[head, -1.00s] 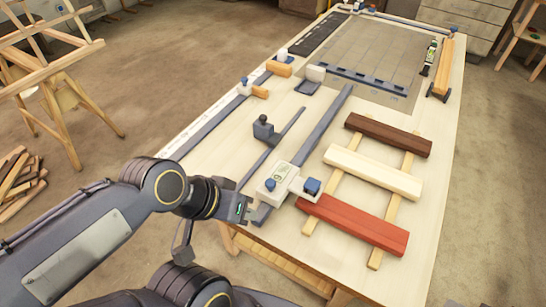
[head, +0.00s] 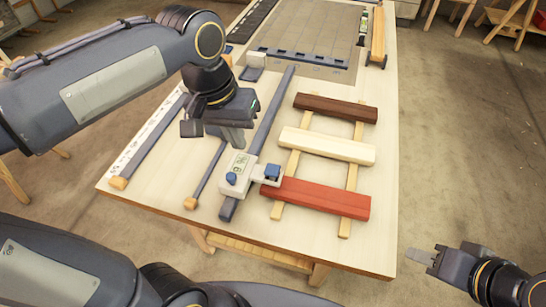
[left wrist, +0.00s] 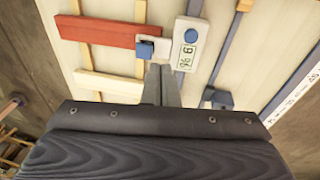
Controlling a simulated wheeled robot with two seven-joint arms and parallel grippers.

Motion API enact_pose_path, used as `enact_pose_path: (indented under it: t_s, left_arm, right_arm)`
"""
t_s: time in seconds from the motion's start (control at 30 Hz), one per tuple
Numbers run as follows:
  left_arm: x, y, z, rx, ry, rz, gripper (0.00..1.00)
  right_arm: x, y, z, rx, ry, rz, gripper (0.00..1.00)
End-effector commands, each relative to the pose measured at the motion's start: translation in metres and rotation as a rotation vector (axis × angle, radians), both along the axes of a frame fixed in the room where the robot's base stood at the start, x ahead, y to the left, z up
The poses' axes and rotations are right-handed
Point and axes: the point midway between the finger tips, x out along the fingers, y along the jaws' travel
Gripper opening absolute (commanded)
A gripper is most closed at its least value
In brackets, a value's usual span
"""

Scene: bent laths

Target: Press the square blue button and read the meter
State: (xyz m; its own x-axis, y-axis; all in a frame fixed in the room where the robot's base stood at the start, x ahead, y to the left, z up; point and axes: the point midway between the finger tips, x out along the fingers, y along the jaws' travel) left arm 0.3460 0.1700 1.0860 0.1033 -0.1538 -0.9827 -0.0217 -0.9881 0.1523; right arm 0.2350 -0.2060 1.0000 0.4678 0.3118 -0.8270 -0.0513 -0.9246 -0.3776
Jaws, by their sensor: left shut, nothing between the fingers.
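The meter (head: 226,186) is a white box around a long grey bar, with a small display (head: 240,163) whose sideways digits I cannot read surely. A round blue button (head: 231,179) sits on the box. The square blue button (head: 272,172) is on a white block at its right; it also shows in the left wrist view (left wrist: 145,50). My left gripper (head: 237,144) is shut and empty, above the far side of the meter. In the left wrist view its fingertips (left wrist: 161,70) appear close beside the square button, apparently not on it. My right gripper (head: 418,255) is off the table's right side.
A red board (head: 315,198), a cream board (head: 327,145) and a dark brown board (head: 335,108) lie across two thin strips right of the meter. Thin grey bars lie to its left. A grey gridded mat (head: 310,30) covers the far table.

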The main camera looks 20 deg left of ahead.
Motion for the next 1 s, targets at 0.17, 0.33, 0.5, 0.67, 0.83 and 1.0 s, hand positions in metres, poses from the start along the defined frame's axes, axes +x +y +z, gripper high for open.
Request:
enact_pose_path:
  t_s: [0.17, 0.33, 0.5, 0.67, 0.83, 1.0]
  left_arm:
    - [0.039, -0.040, 0.018, 0.108, 0.078, -0.026, 0.00]
    - [0.051, -0.056, 0.023, 0.153, 0.102, -0.021, 0.00]
    - [0.052, -0.057, 0.023, 0.157, 0.104, -0.019, 0.00]
    - [0.052, -0.056, 0.022, 0.157, 0.104, -0.020, 0.00]
    - [0.052, -0.056, 0.011, 0.158, 0.106, -0.020, 0.00]
    - [0.051, -0.056, -0.019, 0.159, 0.108, -0.021, 0.00]
  right_arm:
    - [0.000, 0.000, 0.003, 0.000, 0.000, 0.000, 0.36]
    - [0.000, 0.000, 0.004, 0.000, 0.000, 0.000, 0.36]
    - [0.000, 0.000, 0.004, 0.000, 0.000, 0.000, 0.36]
    - [0.000, 0.000, 0.004, 0.000, 0.000, 0.000, 0.36]
    - [0.000, 0.000, 0.002, 0.000, 0.000, 0.000, 0.36]
    - [0.000, 0.000, -0.001, 0.000, 0.000, 0.000, 0.36]
